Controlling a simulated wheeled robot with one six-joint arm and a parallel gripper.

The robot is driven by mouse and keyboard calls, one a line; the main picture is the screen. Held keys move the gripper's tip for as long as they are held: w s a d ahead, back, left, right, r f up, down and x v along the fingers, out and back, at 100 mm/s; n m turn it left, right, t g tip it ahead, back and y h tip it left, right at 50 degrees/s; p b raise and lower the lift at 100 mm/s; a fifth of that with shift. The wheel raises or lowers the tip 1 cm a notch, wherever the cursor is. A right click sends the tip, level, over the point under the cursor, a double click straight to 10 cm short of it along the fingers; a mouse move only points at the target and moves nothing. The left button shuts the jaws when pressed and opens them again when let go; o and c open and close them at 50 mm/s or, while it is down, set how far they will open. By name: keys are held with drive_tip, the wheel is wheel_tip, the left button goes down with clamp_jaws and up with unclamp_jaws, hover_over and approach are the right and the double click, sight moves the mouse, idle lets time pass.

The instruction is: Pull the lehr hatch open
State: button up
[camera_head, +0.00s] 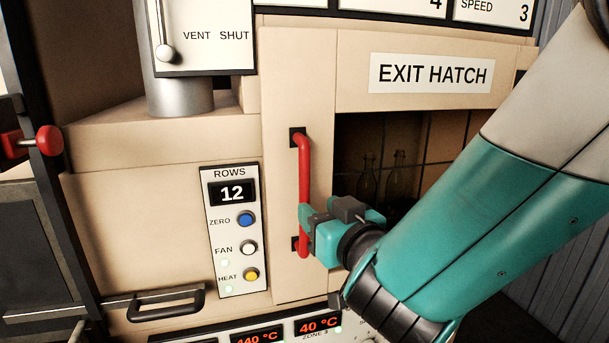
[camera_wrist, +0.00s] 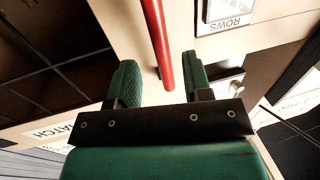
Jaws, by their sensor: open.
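The lehr hatch (camera_head: 276,190) is a cream upright panel left of a dark opening under the "EXIT HATCH" sign (camera_head: 433,74). The opening is uncovered to the panel's right. A red vertical bar handle (camera_head: 304,160) is fixed to the panel on black mounts. My gripper (camera_head: 306,222) is at the handle's lower half, partly covering it. In the wrist view, the handle (camera_wrist: 157,35) runs between the two green fingers of my gripper (camera_wrist: 159,65). The fingers are open, with a gap visible on both sides of the bar.
Glass bottles (camera_head: 396,178) stand inside the opening. A "ROWS" panel (camera_head: 234,230) with buttons is left of the hatch. A black pull handle (camera_head: 166,303) is low at left, and a red knob (camera_head: 48,140) is at far left. A lever (camera_head: 165,50) sits above.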

sight(307, 199)
drive_tip(key=p+x, duration=0.2)
drive_tip(key=x, duration=0.1)
drive_tip(key=p+x, duration=0.1)
drive_tip(key=shift+w+a+r, duration=0.1)
drive_tip(key=shift+w+r, duration=0.05)
drive_tip(key=shift+r, duration=0.1)
drive_tip(key=shift+w+a+f+p, duration=0.2)
drive_tip(key=shift+w+p, duration=0.1)
drive_tip(key=shift+w, duration=0.1)
drive_tip(key=shift+w+a+f+p, duration=0.1)
drive_tip(key=shift+w+a+p, duration=0.1)
drive_tip(key=shift+w+p, duration=0.15)
clamp_jaws()
